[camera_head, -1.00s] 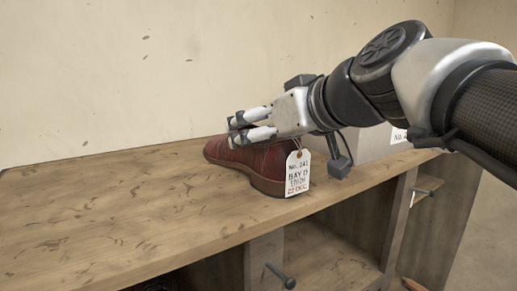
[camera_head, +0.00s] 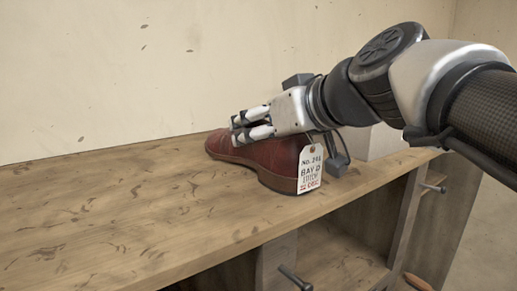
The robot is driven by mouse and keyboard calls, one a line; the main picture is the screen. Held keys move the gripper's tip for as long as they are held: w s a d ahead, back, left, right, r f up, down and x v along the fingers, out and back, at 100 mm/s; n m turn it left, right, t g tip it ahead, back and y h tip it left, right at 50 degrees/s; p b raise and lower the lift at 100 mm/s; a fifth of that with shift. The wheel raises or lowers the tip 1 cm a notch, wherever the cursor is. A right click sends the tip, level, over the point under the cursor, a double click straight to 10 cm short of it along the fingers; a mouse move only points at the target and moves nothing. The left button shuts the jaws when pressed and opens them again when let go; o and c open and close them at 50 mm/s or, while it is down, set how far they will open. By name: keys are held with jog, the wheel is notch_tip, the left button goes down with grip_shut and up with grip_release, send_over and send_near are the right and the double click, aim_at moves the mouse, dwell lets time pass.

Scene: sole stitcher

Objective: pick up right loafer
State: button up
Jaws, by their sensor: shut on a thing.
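A reddish-brown leather loafer (camera_head: 272,160) stands upright on the wooden bench top (camera_head: 110,215), toe to the left and heel to the right. A white paper tag (camera_head: 310,170) with print on it hangs at its heel. My gripper (camera_head: 247,125) is over the shoe from the upper right, its pale fingers with dark tips at the upper front of the shoe. The fingers are shut on the loafer. The gripper hides part of the shoe's top and opening. The sole appears to rest on or very near the bench; I cannot tell any gap.
A pale box (camera_head: 385,142) stands behind my gripper at the right end of the bench. The bench backs onto a plain cream wall (camera_head: 110,70). Open compartments with dark pegs (camera_head: 296,280) lie below the front edge. The bench's left side is clear.

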jog(key=shift+w+a+r, duration=0.1)
jog(key=shift+w+a, duration=0.05)
jog(key=shift+w, duration=0.05)
jog(key=c, duration=0.4)
jog(key=shift+c, duration=0.4)
jog(key=shift+r, duration=0.1)
jog(key=shift+s, duration=0.1)
